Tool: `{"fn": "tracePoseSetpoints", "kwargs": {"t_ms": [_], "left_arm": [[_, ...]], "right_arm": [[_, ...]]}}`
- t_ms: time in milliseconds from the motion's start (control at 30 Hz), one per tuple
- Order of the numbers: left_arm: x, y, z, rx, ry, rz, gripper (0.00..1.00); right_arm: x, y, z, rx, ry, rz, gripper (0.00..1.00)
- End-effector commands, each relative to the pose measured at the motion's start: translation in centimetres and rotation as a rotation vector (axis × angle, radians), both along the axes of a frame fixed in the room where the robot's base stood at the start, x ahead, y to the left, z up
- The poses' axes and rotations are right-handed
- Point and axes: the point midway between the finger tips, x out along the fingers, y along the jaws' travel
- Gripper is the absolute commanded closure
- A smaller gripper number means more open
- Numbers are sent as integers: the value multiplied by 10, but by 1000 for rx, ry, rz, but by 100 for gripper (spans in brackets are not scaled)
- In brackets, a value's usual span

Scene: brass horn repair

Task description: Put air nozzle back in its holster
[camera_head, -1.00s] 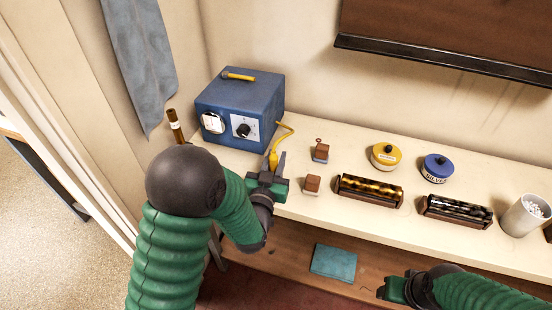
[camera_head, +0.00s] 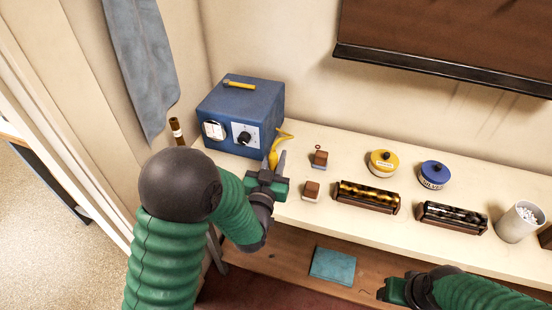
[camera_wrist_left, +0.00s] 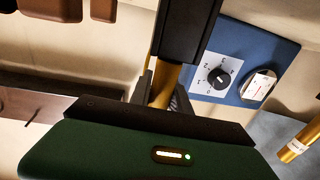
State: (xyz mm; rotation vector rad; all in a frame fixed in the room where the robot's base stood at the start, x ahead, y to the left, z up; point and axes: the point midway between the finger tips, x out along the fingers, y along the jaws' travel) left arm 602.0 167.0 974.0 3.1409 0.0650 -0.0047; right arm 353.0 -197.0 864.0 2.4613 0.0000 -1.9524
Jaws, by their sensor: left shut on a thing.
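The yellow air nozzle (camera_head: 273,156) is in my left gripper (camera_head: 274,162), above the bench in front of the blue box. Its thin yellow end bends toward the back right. In the left wrist view, a yellow shaft of the nozzle (camera_wrist_left: 164,86) shows between the dark fingers of the gripper (camera_wrist_left: 172,90), which are shut on it. Its lower part is hidden by the gripper. I cannot tell which thing is the holster. My right gripper (camera_head: 392,291) is low at the bench's front, away from the nozzle; its fingers are unclear.
The blue box (camera_head: 240,112) with dials stands at the back left. Two small brown blocks (camera_head: 311,190) (camera_head: 319,159) sit right of my left gripper. Yellow (camera_head: 383,163) and blue (camera_head: 433,175) tins, two racks (camera_head: 366,197) (camera_head: 452,217) and a white cup (camera_head: 519,222) stand farther right.

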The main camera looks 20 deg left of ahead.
Motion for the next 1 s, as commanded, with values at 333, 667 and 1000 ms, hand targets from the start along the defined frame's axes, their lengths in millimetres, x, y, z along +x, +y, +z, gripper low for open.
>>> {"fn": "tracePoseSetpoints", "kwargs": {"t_ms": [333,667,1000], "left_arm": [[0,0,14,0,-1,0,100],[0,0,13,0,-1,0,100],[0,0,13,0,-1,0,100]], "right_arm": [[0,0,10,0,0,0,46],[0,0,9,0,0,0,46],[0,0,6,0,0,0,46]]}}
